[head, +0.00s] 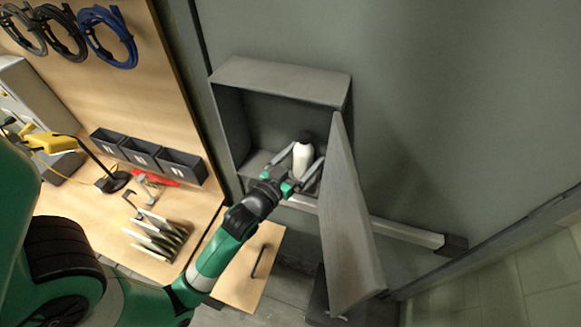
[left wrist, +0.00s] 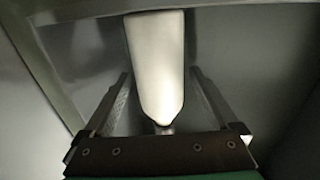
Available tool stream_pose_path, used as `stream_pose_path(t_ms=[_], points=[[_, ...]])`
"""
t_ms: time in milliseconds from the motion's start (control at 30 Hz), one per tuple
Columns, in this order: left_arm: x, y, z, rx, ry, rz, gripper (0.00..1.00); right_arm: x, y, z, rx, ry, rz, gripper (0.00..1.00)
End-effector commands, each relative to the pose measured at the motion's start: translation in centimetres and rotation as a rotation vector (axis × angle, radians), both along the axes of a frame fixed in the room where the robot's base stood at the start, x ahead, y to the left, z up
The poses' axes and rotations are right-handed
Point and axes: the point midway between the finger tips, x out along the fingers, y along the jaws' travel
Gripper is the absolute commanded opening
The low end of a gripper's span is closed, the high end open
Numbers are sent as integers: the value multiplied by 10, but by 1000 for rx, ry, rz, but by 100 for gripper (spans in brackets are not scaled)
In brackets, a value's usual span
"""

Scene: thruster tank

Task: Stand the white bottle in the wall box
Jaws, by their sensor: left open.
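The white bottle (head: 302,160), with a dark cap, stands upright inside the grey wall box (head: 281,82). My left gripper (head: 303,163) reaches into the box with its fingers open, one on each side of the bottle. In the left wrist view the bottle (left wrist: 156,65) shows between the two spread fingers (left wrist: 162,95), with a gap on both sides. The bottle's base appears to rest on the box floor, but contact is partly hidden. The right gripper is not in view.
The box door (head: 350,220) hangs open at the right, close to my left arm. A rail (head: 385,229) runs along the wall below the box. A wooden workbench (head: 88,222) at the left holds black bins (head: 141,152), a lamp and a rack. Coiled cables (head: 108,37) hang above.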

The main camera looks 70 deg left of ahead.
Motion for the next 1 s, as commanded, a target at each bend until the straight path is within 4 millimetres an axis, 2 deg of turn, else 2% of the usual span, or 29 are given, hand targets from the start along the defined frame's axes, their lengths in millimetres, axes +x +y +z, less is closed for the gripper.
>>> stream_pose_path(t_ms=[300, 500, 1000], points=[[-63, -42, -4, -2, 3, -3, 93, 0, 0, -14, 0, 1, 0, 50], [-90, -58, -2, 0, 2, -1, 93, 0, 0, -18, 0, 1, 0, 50], [-94, -61, 0, 0, 0, 0, 93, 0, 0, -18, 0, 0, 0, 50]])
